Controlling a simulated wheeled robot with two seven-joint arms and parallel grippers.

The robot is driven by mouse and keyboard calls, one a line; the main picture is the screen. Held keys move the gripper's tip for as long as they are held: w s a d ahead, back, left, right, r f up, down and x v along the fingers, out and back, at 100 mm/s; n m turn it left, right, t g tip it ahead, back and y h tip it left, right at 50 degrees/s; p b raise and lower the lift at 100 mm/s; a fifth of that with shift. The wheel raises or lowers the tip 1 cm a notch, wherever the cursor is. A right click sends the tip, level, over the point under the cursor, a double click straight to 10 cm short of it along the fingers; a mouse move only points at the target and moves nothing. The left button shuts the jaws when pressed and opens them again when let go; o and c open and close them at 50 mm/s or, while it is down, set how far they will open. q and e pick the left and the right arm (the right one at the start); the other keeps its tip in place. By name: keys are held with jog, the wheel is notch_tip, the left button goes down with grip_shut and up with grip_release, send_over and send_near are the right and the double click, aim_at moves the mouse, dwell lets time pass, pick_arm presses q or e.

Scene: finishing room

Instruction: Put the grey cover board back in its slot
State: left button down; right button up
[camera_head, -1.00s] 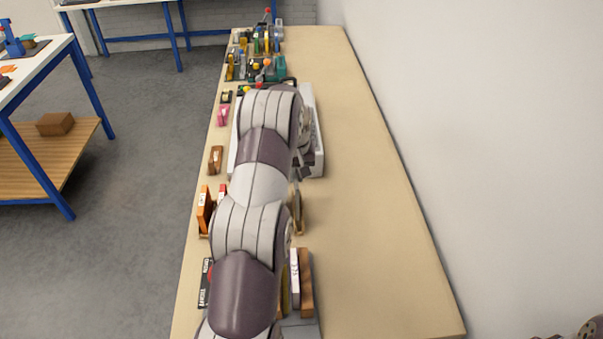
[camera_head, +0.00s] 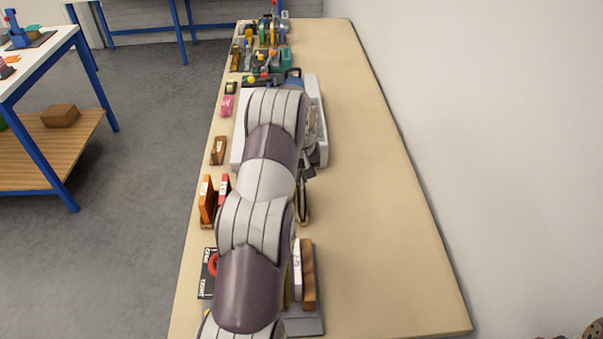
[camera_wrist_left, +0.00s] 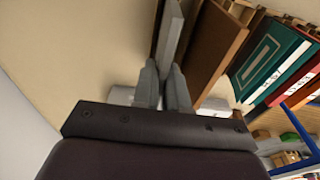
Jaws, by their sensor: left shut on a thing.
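The grey cover board (camera_wrist_left: 170,30) is a thin upright slab in the left wrist view. My left gripper (camera_wrist_left: 163,78) is shut on its edge. A brown board (camera_wrist_left: 218,45) stands just to its right, with a narrow gap between them. Beyond that are a teal book (camera_wrist_left: 270,60) and a red one (camera_wrist_left: 300,85). In the head view my left gripper (camera_head: 309,173) is small and partly behind my arm, above the right end of the book rack. My arm hides most of the rack, and whether the board's lower edge is in a slot cannot be told.
Orange (camera_head: 207,200) and red (camera_head: 223,188) books stand at the rack's left end. A white tray (camera_head: 322,110) lies farther back, and a brown block (camera_head: 308,275) stands nearer. Tools crowd the far end. The bench (camera_head: 385,220) is clear on the right, up to the wall.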

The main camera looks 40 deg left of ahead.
pick_arm(q)
jog(key=shift+f+b, duration=0.4)
jog(key=shift+f, duration=0.25)
dwell(0.8)
jog(key=c, duration=1.4)
grip_release()
jog(key=shift+c, duration=0.2)
jog(key=r+p, duration=0.2)
jog(key=r, duration=0.1)
jog(key=r+p, duration=0.3)
jog(key=r, duration=0.1)
jog(key=s+d+r+p, duration=0.1)
jog(key=r+p, duration=0.1)
jog(key=r, duration=0.2)
jog(key=shift+p, duration=0.35)
